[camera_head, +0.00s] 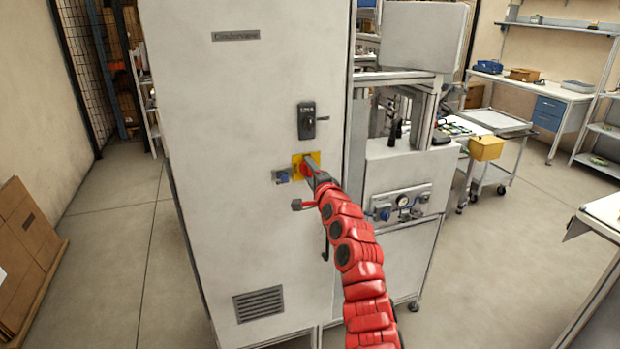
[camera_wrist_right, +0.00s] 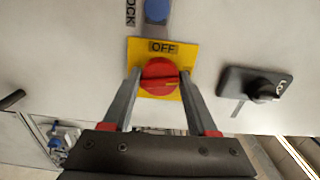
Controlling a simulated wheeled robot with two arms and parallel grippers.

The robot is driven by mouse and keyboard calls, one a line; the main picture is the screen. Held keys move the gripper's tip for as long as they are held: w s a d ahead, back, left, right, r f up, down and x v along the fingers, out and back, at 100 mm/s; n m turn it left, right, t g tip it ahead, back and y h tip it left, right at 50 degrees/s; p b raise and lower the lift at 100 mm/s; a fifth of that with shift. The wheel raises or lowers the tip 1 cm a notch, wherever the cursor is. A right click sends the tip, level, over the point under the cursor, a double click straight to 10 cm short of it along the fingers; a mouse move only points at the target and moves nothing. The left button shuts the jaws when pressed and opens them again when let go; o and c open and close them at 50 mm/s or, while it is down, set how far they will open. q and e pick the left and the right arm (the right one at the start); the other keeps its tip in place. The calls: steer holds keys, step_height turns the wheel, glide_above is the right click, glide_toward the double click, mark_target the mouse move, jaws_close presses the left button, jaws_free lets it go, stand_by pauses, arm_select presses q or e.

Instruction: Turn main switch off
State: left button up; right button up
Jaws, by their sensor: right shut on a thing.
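The main switch is a red rotary knob (camera_wrist_right: 160,77) on a yellow plate (camera_wrist_right: 147,52) marked OFF, on the door of a tall grey cabinet (camera_head: 240,130). My right gripper (camera_wrist_right: 160,80) has a finger on each side of the red knob and is shut on it. In the head view the right gripper (camera_head: 310,170) reaches the yellow plate (camera_head: 298,160) and hides part of the knob. My left gripper is not in view.
A black handle (camera_head: 306,120) sits above the switch, and a blue lock part (camera_head: 282,176) is to its left. A machine with a gauge panel (camera_head: 398,203) stands right of the cabinet. Cardboard (camera_head: 28,240) leans at the left. Open floor lies on both sides.

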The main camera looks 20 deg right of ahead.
steer(key=n+b, duration=0.3)
steer(key=b, duration=0.1)
steer(key=n+b, duration=0.3)
steer(key=b, duration=0.1)
steer(key=n+b, duration=0.4)
steer(key=shift+f, duration=0.35)
steer(key=shift+n+b, duration=1.15)
steer(key=shift+n, duration=0.05)
steer(key=shift+r+n+b, duration=0.1)
steer(key=shift+n+b, duration=0.7)
steer(key=shift+n, duration=0.6)
steer(key=o, duration=1.4)
steer(key=shift+r, duration=0.1)
steer(key=shift+s, duration=0.1)
